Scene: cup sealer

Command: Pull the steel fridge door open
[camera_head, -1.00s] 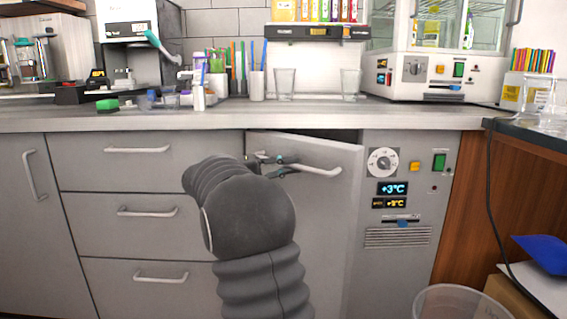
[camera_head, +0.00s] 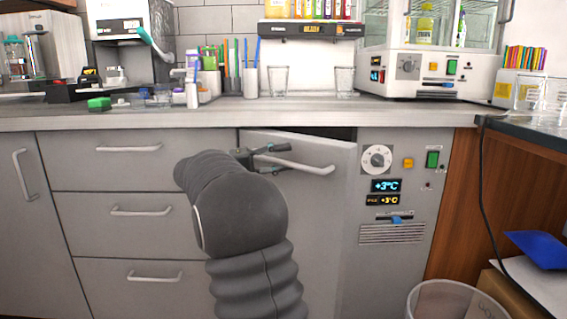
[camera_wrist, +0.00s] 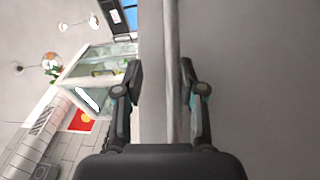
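The steel fridge door (camera_head: 315,215) is in the head view, below the counter, left of the control panel. It stands ajar, with a dark gap along its top toward the right. Its bar handle (camera_head: 312,168) runs across the upper part of the door. My gripper (camera_head: 272,157) is at the left part of the handle. In the wrist view, the handle (camera_wrist: 171,60) passes between the two fingers of my gripper (camera_wrist: 162,82). The fingers are spread, with a clear gap on the left and little or none on the right. My arm hides the door's lower left.
The control panel (camera_head: 395,190) with dial and displays is right of the door. Drawers (camera_head: 125,210) are on the left. The counter (camera_head: 200,117) above carries cups and tools. A clear bin (camera_head: 455,300) stands at the lower right.

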